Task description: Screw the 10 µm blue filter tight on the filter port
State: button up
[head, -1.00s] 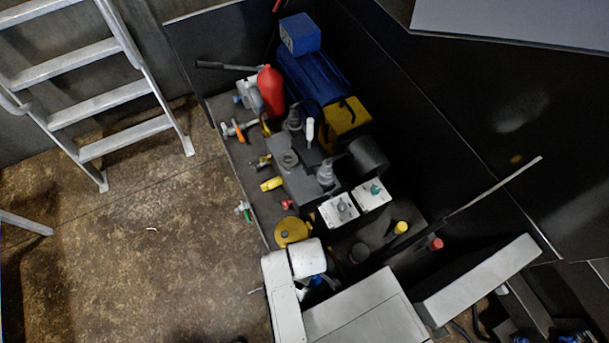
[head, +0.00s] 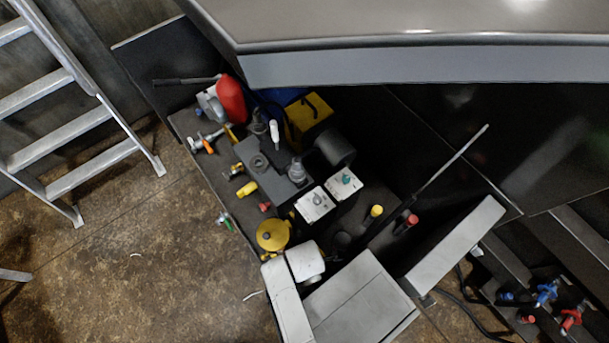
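I cannot make out the 10 µm blue filter in the head view. White rounded links of my arm (head: 305,262) reach over the near end of the hydraulic unit. My gripper is not visible; the arm or the pale boxy shape beside it may hide it. I cannot identify the filter port with certainty. A dark round cup-like part (head: 341,241) sits just right of the arm, next to a yellow-capped post (head: 374,214) and a red-capped post (head: 407,223).
The unit carries a yellow round cap (head: 272,235), two white boxes with knobs (head: 315,203), a red vessel (head: 231,99) and small valves. A grey ledge (head: 420,62) crosses the top. A ladder (head: 72,122) stands left. Blue and red couplings (head: 547,292) lie lower right.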

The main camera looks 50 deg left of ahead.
jog(key=shift+s+d+f+n, duration=0.35)
jog(key=shift+s+d+n, duration=0.1)
jog(key=shift+n, duration=0.25)
jog(key=n, duration=0.2)
jog(key=a+n, duration=0.1)
jog(key=n, duration=0.1)
jog(key=s+a+n, duration=0.1)
jog(key=n, duration=0.2)
jog(key=shift+a+r, duration=0.15)
jog(key=shift+a, duration=0.05)
jog(key=n, duration=0.3)
jog(key=shift+w+a, duration=0.15)
jog(key=shift+a, duration=0.25)
